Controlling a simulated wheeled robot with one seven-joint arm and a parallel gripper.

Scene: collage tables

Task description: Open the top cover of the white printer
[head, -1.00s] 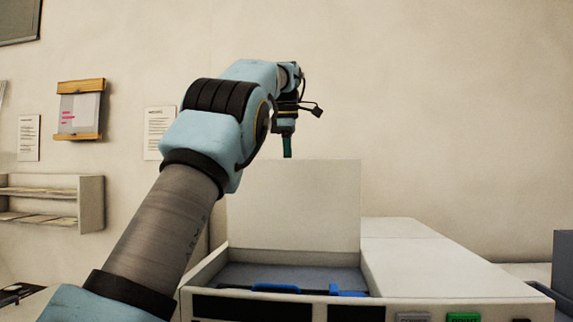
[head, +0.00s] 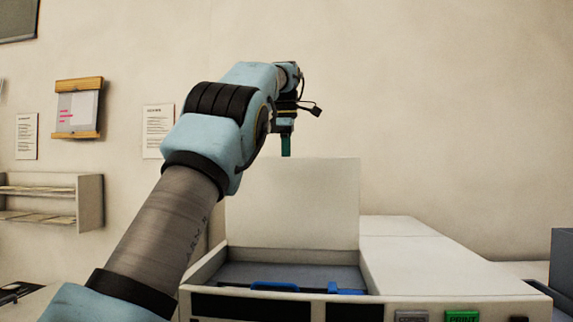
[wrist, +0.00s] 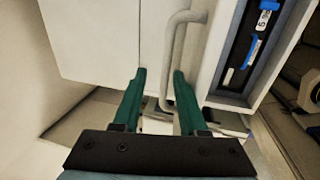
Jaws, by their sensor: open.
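The white printer (head: 430,262) stands in front of me. Its top cover (head: 295,200) is upright, and the grey inside with blue parts (head: 275,287) is exposed. My gripper (head: 286,155) is at the cover's top edge in the head view, its fingertips partly hidden behind it. In the wrist view my gripper (wrist: 159,72) has its green fingers apart. A pale curved handle (wrist: 172,60) runs between and just beyond the fingertips, beside a white panel. I cannot tell whether the fingers touch it.
A green print button (head: 462,316) and a grey button are on the printer's front. A wall shelf (head: 50,200), a clipboard (head: 78,108) and paper notices hang at the left. A dark grey box edge (head: 562,270) is at the far right. The air above the printer's right side is clear.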

